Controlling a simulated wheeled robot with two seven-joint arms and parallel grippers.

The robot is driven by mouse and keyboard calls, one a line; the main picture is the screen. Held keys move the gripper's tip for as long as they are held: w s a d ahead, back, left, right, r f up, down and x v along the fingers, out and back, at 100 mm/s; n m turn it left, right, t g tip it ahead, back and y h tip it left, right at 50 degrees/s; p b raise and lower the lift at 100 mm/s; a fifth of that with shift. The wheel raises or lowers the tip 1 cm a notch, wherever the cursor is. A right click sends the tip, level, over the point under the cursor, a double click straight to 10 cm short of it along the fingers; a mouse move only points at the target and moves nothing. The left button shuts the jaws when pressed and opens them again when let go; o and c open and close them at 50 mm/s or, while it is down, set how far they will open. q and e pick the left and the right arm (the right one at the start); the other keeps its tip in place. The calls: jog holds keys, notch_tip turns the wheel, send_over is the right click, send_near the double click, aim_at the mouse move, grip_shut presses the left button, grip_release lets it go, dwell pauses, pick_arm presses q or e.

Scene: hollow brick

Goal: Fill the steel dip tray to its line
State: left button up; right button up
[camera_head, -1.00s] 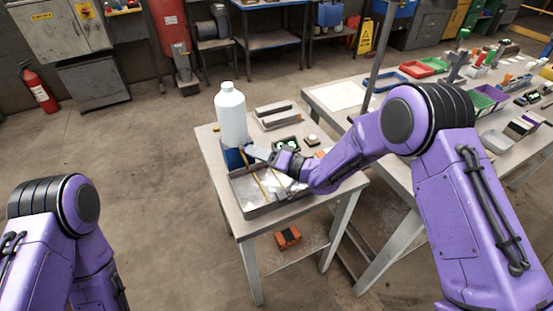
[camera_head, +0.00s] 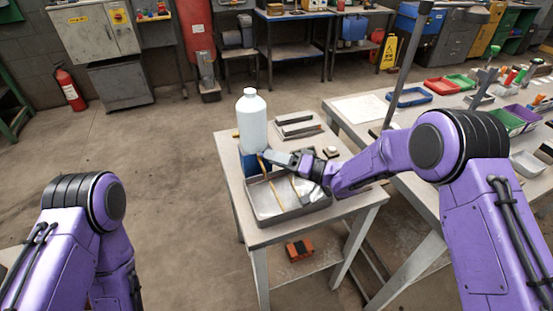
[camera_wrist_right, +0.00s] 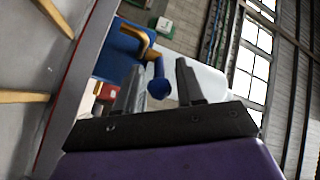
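The steel dip tray (camera_head: 257,207) lies on the small table, with two thin yellowish-brown strips across it. It also shows at the left of the right wrist view (camera_wrist_right: 28,62). I cannot tell the level in it. A white bottle (camera_head: 252,122) stands upright behind the tray on a blue stand (camera_head: 250,165). In the right wrist view, a brass tap (camera_wrist_right: 130,30) with a blue knob (camera_wrist_right: 158,87) comes off the blue stand. My right gripper (camera_head: 267,157) is at the tap. Its fingers (camera_wrist_right: 160,68) are apart, one on each side of the knob; contact is unclear. My left gripper is out of view.
Metal bars (camera_head: 298,128) and a small pale item (camera_head: 331,151) lie behind my right gripper. An orange item (camera_head: 299,249) sits on the lower shelf. A larger table (camera_head: 360,107) with coloured trays and a grey post (camera_head: 405,70) stands at right.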

jog(key=shift+d+f, duration=0.1)
jog(key=b+v, duration=0.2)
jog(key=v, duration=0.8)
jog(key=shift+d, duration=0.2)
jog(key=shift+s, duration=0.1)
